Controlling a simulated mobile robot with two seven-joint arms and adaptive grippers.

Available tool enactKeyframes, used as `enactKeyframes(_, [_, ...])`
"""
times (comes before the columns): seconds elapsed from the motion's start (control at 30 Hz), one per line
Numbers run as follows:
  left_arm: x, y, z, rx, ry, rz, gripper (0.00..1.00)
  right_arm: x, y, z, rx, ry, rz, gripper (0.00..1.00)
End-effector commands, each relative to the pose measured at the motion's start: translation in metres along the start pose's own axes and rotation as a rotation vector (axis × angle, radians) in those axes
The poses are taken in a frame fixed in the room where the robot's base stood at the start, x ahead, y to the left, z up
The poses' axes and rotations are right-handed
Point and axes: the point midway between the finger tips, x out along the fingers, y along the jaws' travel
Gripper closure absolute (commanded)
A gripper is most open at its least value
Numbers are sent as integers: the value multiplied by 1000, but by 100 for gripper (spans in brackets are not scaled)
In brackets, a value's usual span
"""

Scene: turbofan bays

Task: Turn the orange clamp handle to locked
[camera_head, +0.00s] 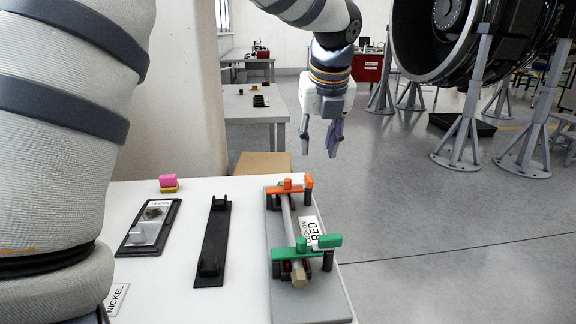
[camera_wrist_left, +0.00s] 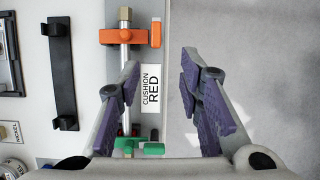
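The orange clamp handle (camera_head: 289,188) sits at the far end of a grey fixture plate (camera_head: 310,300) on the white table. It lies crosswise over a metal rod, with an orange-topped post beside its right end. In the left wrist view the orange handle (camera_wrist_left: 122,37) is near the top, beyond my fingertips. A green clamp handle (camera_head: 306,244) crosses the rod at the near end. My left gripper (camera_head: 322,152) is open and empty, raised above and beyond the plate's right side. In the left wrist view its fingers (camera_wrist_left: 160,68) straddle the "CUSHION RED" label. My right gripper is not in view.
The table's right edge is close to the plate, with open floor (camera_head: 440,240) beyond.

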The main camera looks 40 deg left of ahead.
Motion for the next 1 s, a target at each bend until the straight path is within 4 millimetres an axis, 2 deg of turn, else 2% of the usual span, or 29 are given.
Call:
enactKeyframes(0.1, [-10,4,7,28,-13,6,67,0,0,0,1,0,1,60])
enactKeyframes(0.17, [-6,5,8,33,-13,8,67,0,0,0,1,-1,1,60])
enactKeyframes(0.27, [13,6,8,33,-10,12,67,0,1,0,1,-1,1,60])
enactKeyframes(0.5, [75,6,8,31,-10,10,67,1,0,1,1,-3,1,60])
enactKeyframes(0.63, [97,6,9,31,-12,8,67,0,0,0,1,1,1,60])
enactKeyframes(0.8, [109,6,9,31,-14,6,67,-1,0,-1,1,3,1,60])
enactKeyframes(1.0, [110,6,9,31,-14,6,67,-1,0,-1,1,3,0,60])
